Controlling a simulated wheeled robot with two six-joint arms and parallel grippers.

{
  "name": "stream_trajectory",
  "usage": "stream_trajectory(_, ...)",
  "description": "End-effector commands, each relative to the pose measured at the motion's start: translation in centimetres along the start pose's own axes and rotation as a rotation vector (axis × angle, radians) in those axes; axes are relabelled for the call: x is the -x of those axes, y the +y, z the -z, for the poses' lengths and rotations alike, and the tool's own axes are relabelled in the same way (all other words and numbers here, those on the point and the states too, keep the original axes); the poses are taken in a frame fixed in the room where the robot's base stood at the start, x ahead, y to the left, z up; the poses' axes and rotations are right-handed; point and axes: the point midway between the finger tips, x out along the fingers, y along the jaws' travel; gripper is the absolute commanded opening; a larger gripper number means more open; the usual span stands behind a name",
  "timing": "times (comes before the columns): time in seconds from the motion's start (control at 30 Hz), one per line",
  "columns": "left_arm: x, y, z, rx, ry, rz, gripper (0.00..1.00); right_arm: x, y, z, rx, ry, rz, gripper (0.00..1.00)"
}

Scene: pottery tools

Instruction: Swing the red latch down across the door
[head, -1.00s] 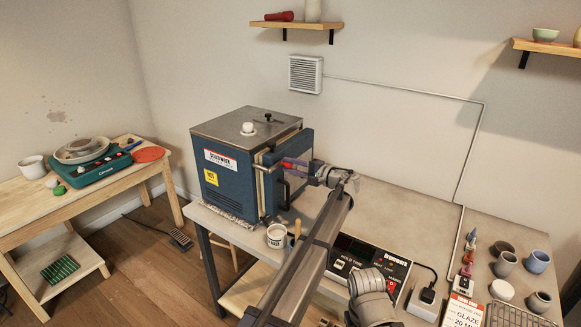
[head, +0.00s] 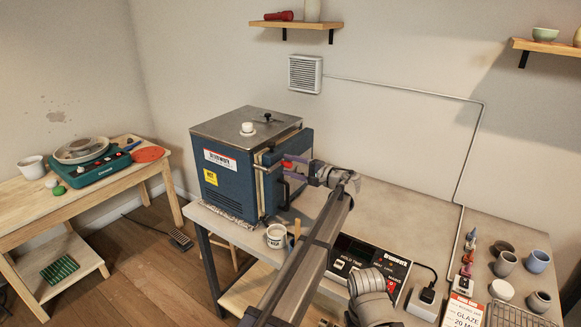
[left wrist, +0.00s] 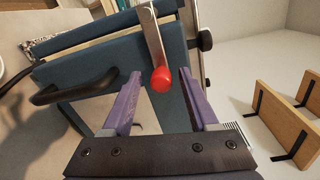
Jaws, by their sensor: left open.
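The blue kiln (head: 228,185) stands on the table, its door (head: 297,166) at its right side. The red latch knob (head: 287,164) shows small beside the door's upper part. In the left wrist view the red knob (left wrist: 162,79) sits at the end of a metal latch bar (left wrist: 152,35), in front of the blue door (left wrist: 100,65). My left gripper (head: 300,165) is at the door. In the left wrist view its purple fingers (left wrist: 158,82) are open, one on each side of the red knob, with gaps visible.
A black door handle (left wrist: 62,94) sticks out near the left finger in the wrist view. A white cup (head: 276,237) with a tool stands before the kiln. A controller box (head: 368,262) lies right of my left arm. Wall shelves (head: 297,25) are above.

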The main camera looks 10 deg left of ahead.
Motion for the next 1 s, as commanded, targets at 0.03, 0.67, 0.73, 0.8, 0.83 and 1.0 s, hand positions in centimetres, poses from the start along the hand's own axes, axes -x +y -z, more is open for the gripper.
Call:
stream_trajectory(0.03,0.6,0.0,0.0,0.0,0.002,0.001,0.6,0.1,0.0,0.0,0.0,0.0,0.0,0.0)
stream_trajectory(0.67,7.6,0.0,0.0,0.0,0.001,0.0,0.6,0.3,0.0,0.0,0.0,0.0,0.0,0.0)
stream_trajectory(0.73,7.7,0.0,0.0,0.0,0.001,0.0,0.6,0.3,0.0,0.0,0.0,0.0,0.0,0.0)
stream_trajectory(0.8,7.6,0.0,0.0,0.0,0.001,0.0,0.6,0.3,0.0,0.0,0.0,0.0,0.0,0.0)
stream_trajectory(0.83,7.6,0.0,0.0,0.0,0.001,0.0,0.6,0.3,0.0,0.0,0.0,0.0,0.0,0.0)
stream_trajectory(1.0,7.6,0.0,0.0,0.0,0.001,0.0,0.6,0.3,0.0,0.0,0.0,0.0,0.0,0.0)
